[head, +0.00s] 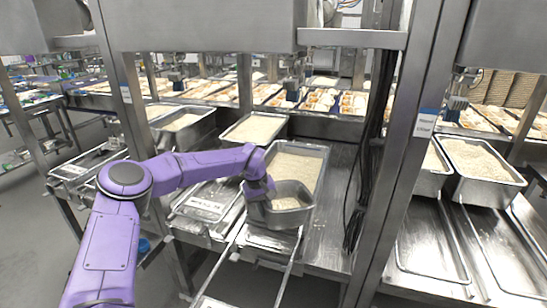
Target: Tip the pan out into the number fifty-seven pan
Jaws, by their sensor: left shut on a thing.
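My left gripper (259,197), on a purple arm from the left, is shut on a small metal pan (289,218). The small pan has a little rice in its bottom and is held near the front end of a larger metal pan. That larger pan (321,169) holds a bed of rice and sits on the steel counter behind the small pan. The small pan hides the larger pan's front end. I cannot read any number fifty-seven on a pan. My right gripper is not in view.
More rice pans stand at the back (287,124), at the back left (208,111) and at the right (516,178). A steel post (401,150) with dark cables beside it rises right of the large pan. Metal rails (290,262) extend at the front.

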